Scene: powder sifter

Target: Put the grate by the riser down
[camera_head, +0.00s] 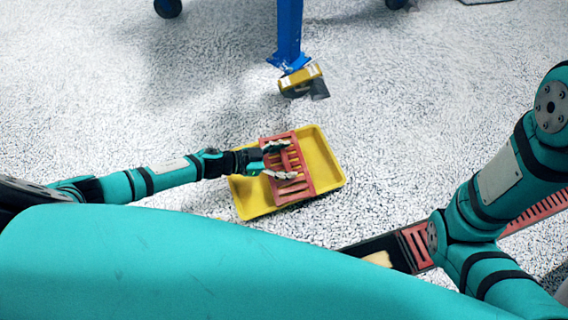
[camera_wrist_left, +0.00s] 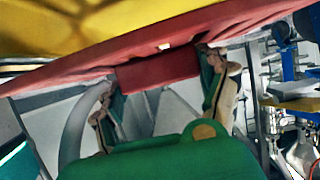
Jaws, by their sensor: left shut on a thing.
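The red slatted grate (camera_head: 306,170) is over the yellow tray (camera_head: 332,172), tilted the same way as it. My left gripper (camera_head: 279,160) reaches in from the left and is shut on the grate's raised middle part. In the left wrist view, a red block of the grate (camera_wrist_left: 158,77) sits between the two fingers, with the yellow tray (camera_wrist_left: 70,25) behind at the top. I cannot tell whether the grate touches the tray. My right gripper is out of view. No part is clearly recognisable as the riser.
A dark channel with red slatted pieces (camera_head: 415,247) runs along the floor at the lower right, partly behind my right arm. A blue post (camera_head: 289,30) with a yellow-and-grey caster (camera_head: 302,80) stands behind the tray.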

